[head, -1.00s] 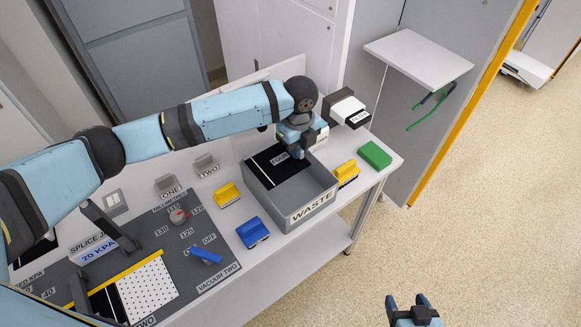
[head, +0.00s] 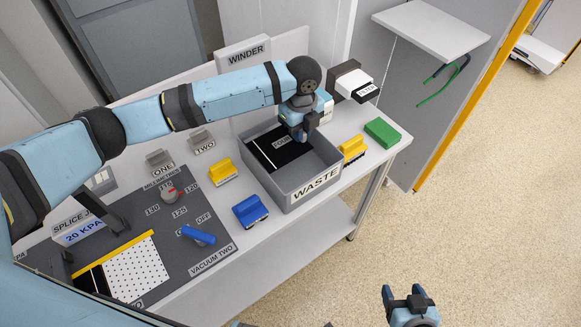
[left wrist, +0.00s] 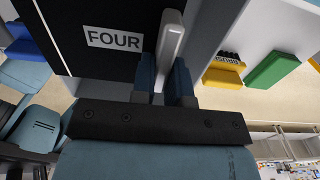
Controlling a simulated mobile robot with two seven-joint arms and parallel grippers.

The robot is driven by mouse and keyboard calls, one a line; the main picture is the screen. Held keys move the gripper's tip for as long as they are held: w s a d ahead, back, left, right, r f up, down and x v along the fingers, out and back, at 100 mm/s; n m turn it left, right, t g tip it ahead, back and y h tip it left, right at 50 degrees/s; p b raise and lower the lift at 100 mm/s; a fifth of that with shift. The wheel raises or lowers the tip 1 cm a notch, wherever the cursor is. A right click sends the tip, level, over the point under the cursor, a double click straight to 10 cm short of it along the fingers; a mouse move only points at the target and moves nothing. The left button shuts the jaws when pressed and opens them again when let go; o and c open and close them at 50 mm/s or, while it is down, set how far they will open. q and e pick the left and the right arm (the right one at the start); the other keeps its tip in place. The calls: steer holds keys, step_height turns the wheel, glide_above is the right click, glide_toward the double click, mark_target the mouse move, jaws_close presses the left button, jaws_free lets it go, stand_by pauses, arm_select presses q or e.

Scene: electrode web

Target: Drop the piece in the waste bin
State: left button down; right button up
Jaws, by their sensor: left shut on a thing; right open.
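The grey waste bin (head: 283,192), labelled WASTE, stands on the bench. A flat black piece (head: 290,153) with a white line and a FOUR label shows within the outline of its opening. My left gripper (head: 300,134) is at the bin's far right side, shut on the piece. In the left wrist view the piece (left wrist: 90,62) fills the upper left, and a pale grey bar shows between the fingers of my left gripper (left wrist: 165,80). The exact height of the piece in the bin is hard to tell. My right gripper (head: 408,300) is open and empty, low over the floor area.
A blue block (head: 250,211) and a yellow one (head: 222,172) lie left of the bin. Another yellow block (head: 353,149) and a green block (head: 382,132) lie right of it. A WINDER sign (head: 243,55) stands behind. A dark control panel (head: 215,245) lies left.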

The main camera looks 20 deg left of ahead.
arm_select(q)
steer(key=c, duration=1.1)
jaws_free()
steer(key=shift+o, duration=0.2)
steer(key=shift+r, duration=0.1)
steer(key=shift+r, duration=0.35)
step_height(320, 180, up, 13)
steer(key=shift+f, duration=0.1)
